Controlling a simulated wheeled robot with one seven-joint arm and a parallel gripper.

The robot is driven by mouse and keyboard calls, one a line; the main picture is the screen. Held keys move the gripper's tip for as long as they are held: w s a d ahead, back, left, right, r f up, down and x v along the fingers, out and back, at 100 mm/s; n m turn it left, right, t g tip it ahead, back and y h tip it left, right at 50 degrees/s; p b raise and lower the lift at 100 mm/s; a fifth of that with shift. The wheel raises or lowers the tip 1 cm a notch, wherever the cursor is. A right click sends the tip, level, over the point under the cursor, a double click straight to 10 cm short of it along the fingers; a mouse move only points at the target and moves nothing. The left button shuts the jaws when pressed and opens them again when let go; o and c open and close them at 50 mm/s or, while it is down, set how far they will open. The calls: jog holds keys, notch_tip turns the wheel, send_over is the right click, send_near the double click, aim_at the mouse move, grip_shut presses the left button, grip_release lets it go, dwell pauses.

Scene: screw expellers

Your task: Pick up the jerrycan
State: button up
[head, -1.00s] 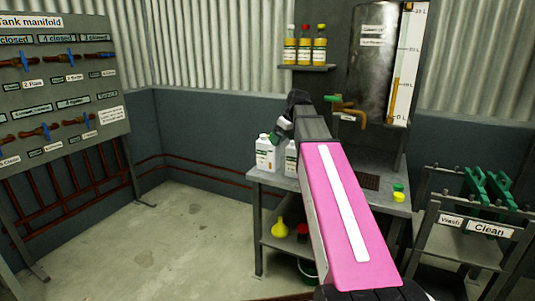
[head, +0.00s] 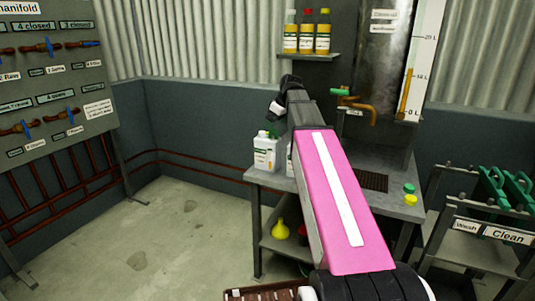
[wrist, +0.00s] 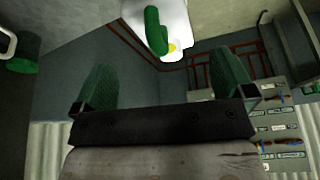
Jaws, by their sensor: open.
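A white jerrycan (head: 265,154) with a green cap and a printed label stands upright on the grey bench (head: 392,202), at its left end. A second white container (head: 289,160) beside it is mostly hidden by my arm. My gripper (head: 277,106) is above and slightly right of the jerrycan in the head view, apart from it. In the wrist view my gripper (wrist: 162,78) has its two green fingers wide apart with nothing between them. A white container (wrist: 172,38) with a green part shows beyond the fingertips; I cannot tell which of the two it is.
Several bottles (head: 306,38) stand on a wall shelf above the bench. A tank tap (head: 356,104) is to the right of my gripper. Green and yellow caps (head: 410,194) lie at the bench's right. A yellow funnel (head: 281,229) is on the lower shelf. The floor at left is clear.

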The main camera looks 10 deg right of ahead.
aim_at(271, 133)
jog(key=shift+x, duration=2.85)
jog(key=shift+c, duration=0.3)
jog(key=c, duration=1.5)
